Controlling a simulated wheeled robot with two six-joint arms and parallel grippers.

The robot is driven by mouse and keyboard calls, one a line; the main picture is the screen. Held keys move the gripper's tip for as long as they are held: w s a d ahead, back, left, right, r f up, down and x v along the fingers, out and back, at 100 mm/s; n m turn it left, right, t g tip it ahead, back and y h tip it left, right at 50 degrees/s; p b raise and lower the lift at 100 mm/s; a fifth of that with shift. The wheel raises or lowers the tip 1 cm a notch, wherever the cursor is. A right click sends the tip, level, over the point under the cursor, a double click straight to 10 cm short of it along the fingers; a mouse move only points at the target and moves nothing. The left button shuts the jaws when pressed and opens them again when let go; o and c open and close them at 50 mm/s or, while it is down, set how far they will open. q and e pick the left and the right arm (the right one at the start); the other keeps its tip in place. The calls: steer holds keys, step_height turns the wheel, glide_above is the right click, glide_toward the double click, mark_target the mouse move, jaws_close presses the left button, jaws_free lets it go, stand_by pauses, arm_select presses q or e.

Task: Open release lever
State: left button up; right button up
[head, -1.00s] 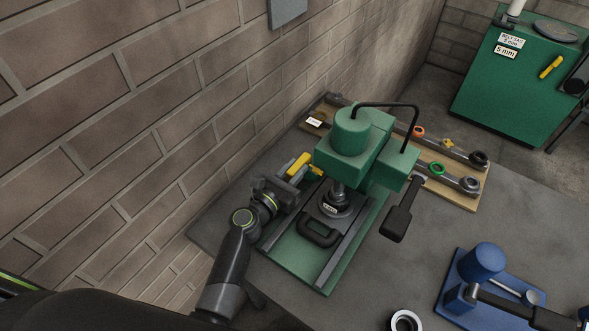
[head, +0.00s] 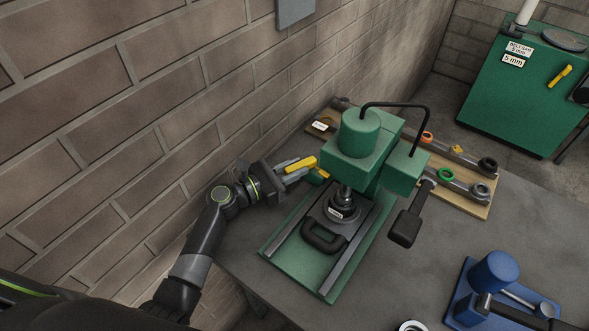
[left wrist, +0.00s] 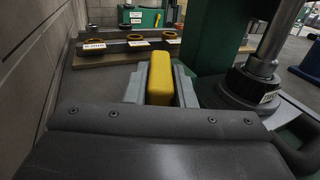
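The yellow release lever (head: 303,163) sticks out on the left side of the green press (head: 362,140). My left gripper (head: 294,169) reaches it from the left, with its fingers on either side of the lever. In the left wrist view the lever (left wrist: 160,76) fills the gap between the two grey fingers, and my left gripper (left wrist: 160,90) looks shut on it. The lever's base is partly hidden by the fingers. My right gripper is not in view.
The press has a black hanging handle (head: 407,222) at its right and a dark die with a looped handle (head: 325,236) on its rails. A brick wall (head: 150,90) runs close on the left. A wooden rack (head: 475,205) with rings lies behind; a blue press (head: 497,270) stands front right.

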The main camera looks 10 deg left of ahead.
mark_target(294, 167)
arm_select(q)
steer(key=o, duration=0.4)
step_height(294, 167, up, 10)
steer(key=shift+p, duration=0.7)
